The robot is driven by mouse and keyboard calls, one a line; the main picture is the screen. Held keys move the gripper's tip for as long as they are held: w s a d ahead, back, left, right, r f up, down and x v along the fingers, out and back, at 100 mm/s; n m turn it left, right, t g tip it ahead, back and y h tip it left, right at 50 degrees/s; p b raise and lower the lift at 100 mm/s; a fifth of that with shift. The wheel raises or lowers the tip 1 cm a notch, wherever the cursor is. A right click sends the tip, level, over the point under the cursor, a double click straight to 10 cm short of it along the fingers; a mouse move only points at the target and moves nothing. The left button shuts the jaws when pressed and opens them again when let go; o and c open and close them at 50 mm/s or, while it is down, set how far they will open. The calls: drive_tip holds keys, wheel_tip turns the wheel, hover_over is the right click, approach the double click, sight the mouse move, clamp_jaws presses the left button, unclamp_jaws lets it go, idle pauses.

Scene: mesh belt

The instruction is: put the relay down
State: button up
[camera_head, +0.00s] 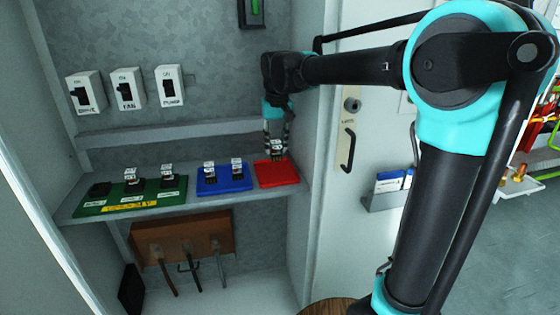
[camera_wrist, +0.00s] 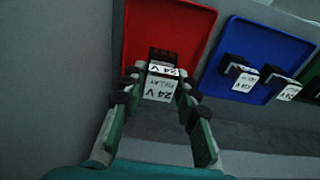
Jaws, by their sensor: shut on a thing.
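The relay (camera_head: 277,147), a small black block with white "24 V" labels, is between the fingers of my gripper (camera_head: 277,138). In the wrist view my gripper (camera_wrist: 159,92) is shut on the relay (camera_wrist: 160,86), one finger on each side. The relay is over the front part of the red tray (camera_head: 280,176), which also shows in the wrist view (camera_wrist: 170,22). No other relay shows on the red tray. I cannot tell whether the relay's underside touches the tray.
A blue tray (camera_head: 224,184) with two relays stands left of the red one. Further left, a green board (camera_head: 110,208) carries two relays and a black socket (camera_head: 99,189). Labelled switches (camera_head: 127,90) are on the back wall. The cabinet side wall (camera_head: 305,120) is close on the right.

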sight(275, 158)
drive_tip(key=shift+f, duration=2.45)
drive_tip(key=shift+f, duration=0.15)
drive_tip(key=o, duration=1.2)
drive_tip(key=shift+c, duration=0.2)
drive_tip(key=r, duration=0.4)
drive_tip(key=s+r, duration=0.1)
drive_tip(key=r, duration=0.7)
drive_tip(key=shift+s+d+r, duration=0.1)
drive_tip(key=shift+s+d, duration=0.05)
drive_tip(key=shift+s, duration=0.05)
